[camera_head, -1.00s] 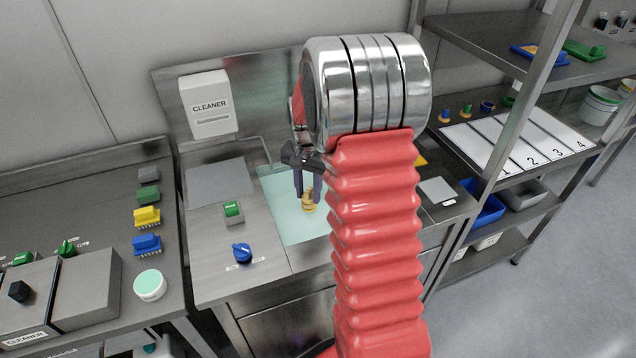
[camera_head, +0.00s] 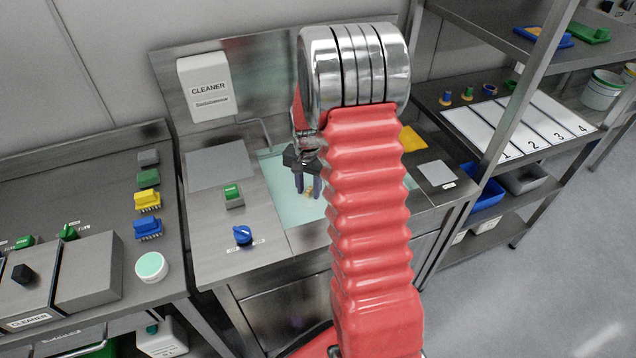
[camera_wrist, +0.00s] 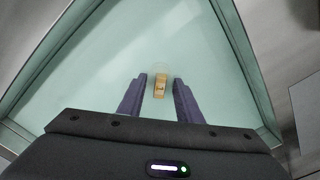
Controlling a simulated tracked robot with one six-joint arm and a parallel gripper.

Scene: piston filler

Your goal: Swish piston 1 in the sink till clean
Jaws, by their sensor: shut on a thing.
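The sink (camera_head: 281,203) is filled with pale green, see-through liquid. My gripper (camera_head: 309,191) reaches down into it with dark purple fingers. It is shut on a small yellow-tan piston (camera_head: 308,193). In the wrist view, the piston (camera_wrist: 160,86) sits between the two fingertips (camera_wrist: 160,84), with faint rings around it in the liquid. In the head view, the piston looks pale and blurred, as if under the surface. No number can be read on it. My arm hides the right part of the sink.
A green switch (camera_head: 232,195) and a blue knob (camera_head: 242,235) are left of the sink. A cleaner dispenser (camera_head: 207,88) hangs on the back wall. Brushes (camera_head: 147,201) lie on the left bench. A mat numbered 1 to 4 (camera_head: 520,127) lies on the right shelf.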

